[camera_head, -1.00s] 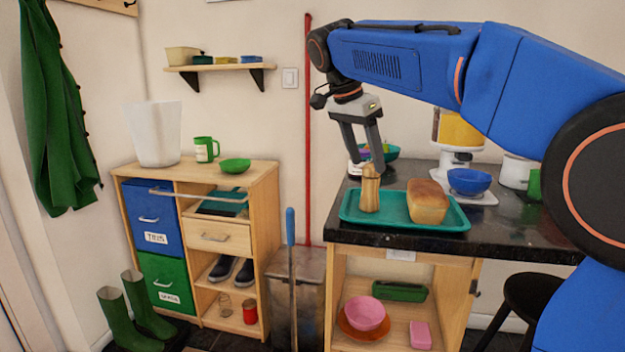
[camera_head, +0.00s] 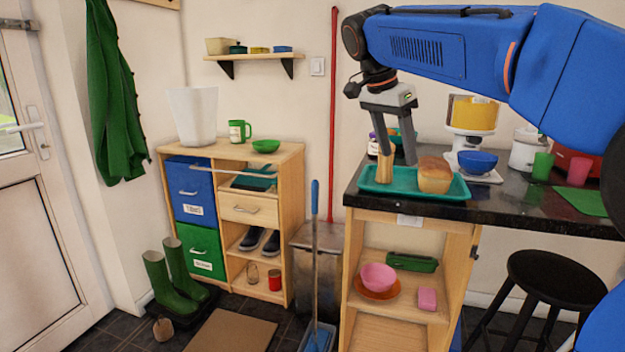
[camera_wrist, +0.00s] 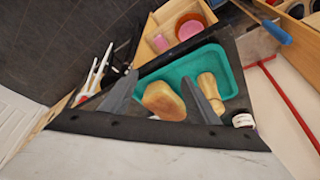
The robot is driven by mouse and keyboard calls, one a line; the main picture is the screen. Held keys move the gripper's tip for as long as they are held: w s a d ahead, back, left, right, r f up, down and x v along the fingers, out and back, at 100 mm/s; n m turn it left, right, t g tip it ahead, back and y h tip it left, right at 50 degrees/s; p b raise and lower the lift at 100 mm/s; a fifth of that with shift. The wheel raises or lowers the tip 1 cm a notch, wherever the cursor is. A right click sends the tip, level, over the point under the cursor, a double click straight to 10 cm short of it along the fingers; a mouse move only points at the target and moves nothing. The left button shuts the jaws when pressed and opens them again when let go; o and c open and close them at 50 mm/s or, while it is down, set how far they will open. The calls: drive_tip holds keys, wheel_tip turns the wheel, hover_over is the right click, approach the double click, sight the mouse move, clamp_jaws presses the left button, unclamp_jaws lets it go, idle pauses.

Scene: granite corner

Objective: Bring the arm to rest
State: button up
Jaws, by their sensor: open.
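My gripper (camera_head: 392,158) is open and empty, its fingers pointing down above the teal tray (camera_head: 455,190) on the dark counter. In the head view its fingers partly hide a wooden pepper mill (camera_head: 385,167) standing at the tray's left. A loaf of bread (camera_head: 434,175) lies on the tray just right of the fingers. In the wrist view the two fingertips (camera_wrist: 160,83) show apart, with the loaf (camera_wrist: 164,101) between them in the picture and the mill (camera_wrist: 209,94) to the right. My arm reaches in from the upper right of the head view.
A dark jar (camera_head: 373,145) is behind the tray. A black stool (camera_head: 545,275) stands at the right.

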drive_tip(key=s+d+f+n+t+y, duration=0.1)
drive_tip(key=s+d+f+n, duration=0.3)
drive_tip(key=s, duration=0.3)
drive_tip(key=s+d+f+n+y, duration=0.1)
drive_tip(key=s+d+f+n, duration=0.1)
drive_tip(key=s+d+f, duration=0.4)
drive_tip(key=s+f+n+t+y, duration=0.1)
drive_tip(key=s+f+n, duration=0.5)
drive_tip(key=s+f, duration=1.2)
wheel_tip(320, 180, down, 2)
drive_tip(key=shift+f+t+y, duration=0.1)
drive_tip(key=shift+t+y, duration=0.3)
